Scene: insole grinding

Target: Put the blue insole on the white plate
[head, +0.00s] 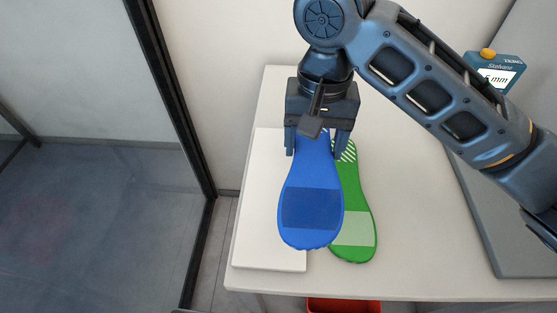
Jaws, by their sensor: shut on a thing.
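The blue insole (311,208) hangs from my gripper (318,143), with its heel end up between the fingers and its wide end toward the front. My gripper is shut on it; the exact grip is partly hidden by the gripper body. The white plate (258,240) lies on the left part of the table. In the picture the insole overlaps the plate's right side. I cannot tell how far above the plate it is. A green insole (356,230) lies to the right, partly covered by the blue one.
The white table (420,278) has bare room right of the green insole. A grey panel (500,230) and a blue device with an orange knob (497,70) stand at the right. A red container (343,305) is below the front edge. A glass partition (90,120) is left.

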